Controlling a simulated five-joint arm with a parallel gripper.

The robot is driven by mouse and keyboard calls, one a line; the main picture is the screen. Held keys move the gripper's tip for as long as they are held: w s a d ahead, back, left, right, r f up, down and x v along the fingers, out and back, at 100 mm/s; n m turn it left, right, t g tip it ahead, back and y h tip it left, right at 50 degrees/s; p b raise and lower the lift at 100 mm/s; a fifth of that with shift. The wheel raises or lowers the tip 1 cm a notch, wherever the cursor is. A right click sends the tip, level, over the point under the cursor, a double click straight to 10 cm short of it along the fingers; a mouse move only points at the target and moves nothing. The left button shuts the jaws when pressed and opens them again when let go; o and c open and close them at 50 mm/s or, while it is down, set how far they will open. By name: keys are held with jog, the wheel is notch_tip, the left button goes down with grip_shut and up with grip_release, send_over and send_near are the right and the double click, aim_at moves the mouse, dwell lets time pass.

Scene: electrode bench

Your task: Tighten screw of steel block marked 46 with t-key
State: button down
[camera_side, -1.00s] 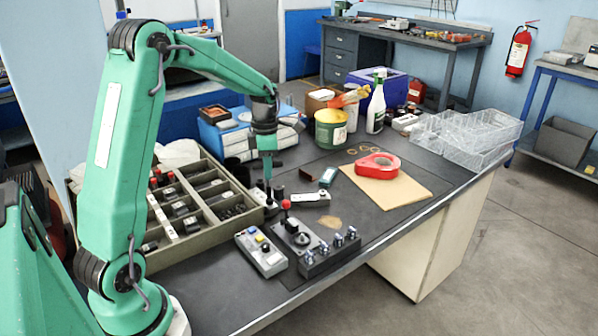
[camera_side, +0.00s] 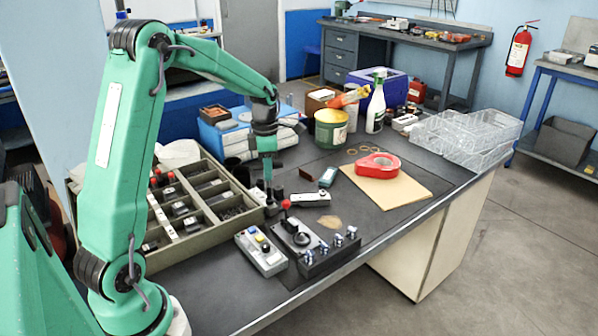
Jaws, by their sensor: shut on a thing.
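My gripper (camera_side: 268,183) points straight down beside the right edge of the sorting box, just above the bench mat. It is shut on a small dark thing, too small here to name for sure. A light metal block with a dark hole (camera_side: 311,199) lies flat just right of it. A dark fixture (camera_side: 328,254) with several shiny screw heads (camera_side: 337,241) stands on the bench nearer the camera. No mark 46 can be read on any block, and I cannot make out the t-key.
A divided wooden box (camera_side: 192,243) of dark parts stands left of my gripper. A grey box with buttons (camera_side: 261,252) sits in front.

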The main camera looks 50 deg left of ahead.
jog(key=shift+f, duration=0.65)
dwell(0.4)
jog(key=c, duration=1.9)
grip_release()
jog(key=shift+c, duration=0.2)
grip_shut()
jog(key=shift+m, duration=0.3)
